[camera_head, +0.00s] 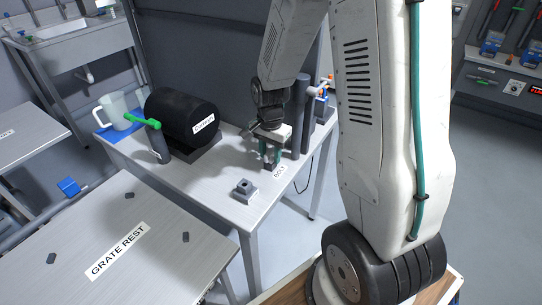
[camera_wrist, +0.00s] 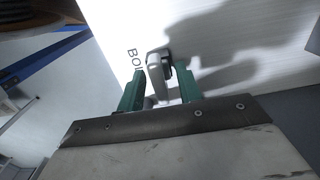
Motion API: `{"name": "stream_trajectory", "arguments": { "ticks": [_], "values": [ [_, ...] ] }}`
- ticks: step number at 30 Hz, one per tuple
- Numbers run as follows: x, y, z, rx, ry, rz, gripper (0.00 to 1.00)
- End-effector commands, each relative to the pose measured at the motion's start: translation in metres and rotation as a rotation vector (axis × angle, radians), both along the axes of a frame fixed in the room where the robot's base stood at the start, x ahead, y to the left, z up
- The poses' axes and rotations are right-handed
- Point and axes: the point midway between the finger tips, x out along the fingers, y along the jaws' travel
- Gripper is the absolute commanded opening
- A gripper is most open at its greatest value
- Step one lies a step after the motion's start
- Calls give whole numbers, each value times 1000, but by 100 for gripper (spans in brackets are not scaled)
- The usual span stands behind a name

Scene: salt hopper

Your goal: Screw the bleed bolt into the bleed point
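My gripper (camera_head: 269,160) points down over the far table beside a label reading BOLT. In the wrist view its two green fingers (camera_wrist: 159,88) stand apart, open, on either side of a grey metal piece (camera_wrist: 154,68), which looks like the bleed bolt. A gap shows between the left finger and the piece; the right finger is very near it, and I cannot tell if they touch. In the head view the bolt is mostly hidden by the fingers. A small grey block with a raised top (camera_head: 245,189) sits on the table to the left; I cannot tell whether it is the bleed point.
A black drum (camera_head: 182,117) lies behind, with a green-handled post (camera_head: 157,137) at its left and a clear jug (camera_head: 117,110) beyond. A dark post (camera_head: 301,120) stands close right of my gripper. The GRATE REST table (camera_head: 150,215) is in front, with small dark pegs.

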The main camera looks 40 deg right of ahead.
Motion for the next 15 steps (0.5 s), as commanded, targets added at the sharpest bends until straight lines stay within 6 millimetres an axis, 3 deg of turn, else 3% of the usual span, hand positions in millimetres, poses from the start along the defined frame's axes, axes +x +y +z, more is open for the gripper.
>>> {"name": "stream_trajectory", "arguments": {
  "ticks": [1,3,15],
  "values": [
    [0,0,0,0,0,0,20],
    [0,0,0,0,0,0,1],
    [0,0,1,0,-1,0,0]
  ]
}}
